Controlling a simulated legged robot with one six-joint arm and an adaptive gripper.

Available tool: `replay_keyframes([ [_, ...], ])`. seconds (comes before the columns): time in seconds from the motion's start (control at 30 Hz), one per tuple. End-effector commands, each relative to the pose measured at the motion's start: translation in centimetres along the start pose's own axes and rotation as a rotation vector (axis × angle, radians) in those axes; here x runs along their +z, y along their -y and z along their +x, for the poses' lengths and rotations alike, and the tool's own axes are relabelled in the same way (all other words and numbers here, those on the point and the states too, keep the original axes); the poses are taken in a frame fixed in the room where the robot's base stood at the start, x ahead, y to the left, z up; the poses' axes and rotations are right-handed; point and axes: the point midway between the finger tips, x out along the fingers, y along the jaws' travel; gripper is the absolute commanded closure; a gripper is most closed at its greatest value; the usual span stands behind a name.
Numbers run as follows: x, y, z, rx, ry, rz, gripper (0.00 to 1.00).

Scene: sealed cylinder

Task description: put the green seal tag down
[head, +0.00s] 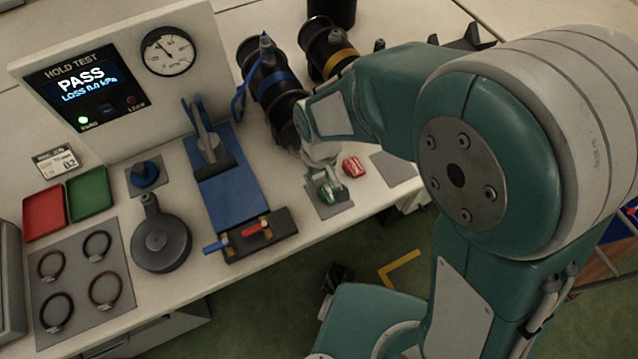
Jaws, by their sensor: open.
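The green seal tag (327,195) is small and sits on a grey mat (318,210) near the front edge of the bench. My gripper (332,188) is open and is right at the tag, over the mat. The gripper partly hides the tag, and I cannot tell whether a finger touches it. A red tag (353,166) lies on the bench just right of the gripper, apart from it.
A blue clamp fixture (225,195) stands left of the gripper. The test panel (85,85) reads PASS. Red (43,212) and green (90,192) trays are far left.

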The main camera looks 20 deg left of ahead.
Motion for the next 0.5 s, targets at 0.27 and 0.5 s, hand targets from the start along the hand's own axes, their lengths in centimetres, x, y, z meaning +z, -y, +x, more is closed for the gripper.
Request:
replay_keyframes([
  [0.27, -0.1, 0.0, -5.3, 0.0, -0.003, 0.0, 0.54],
  [0.5, 0.0, 0.0, -6.7, 0.0, 0.0, 0.0, 0.54],
])
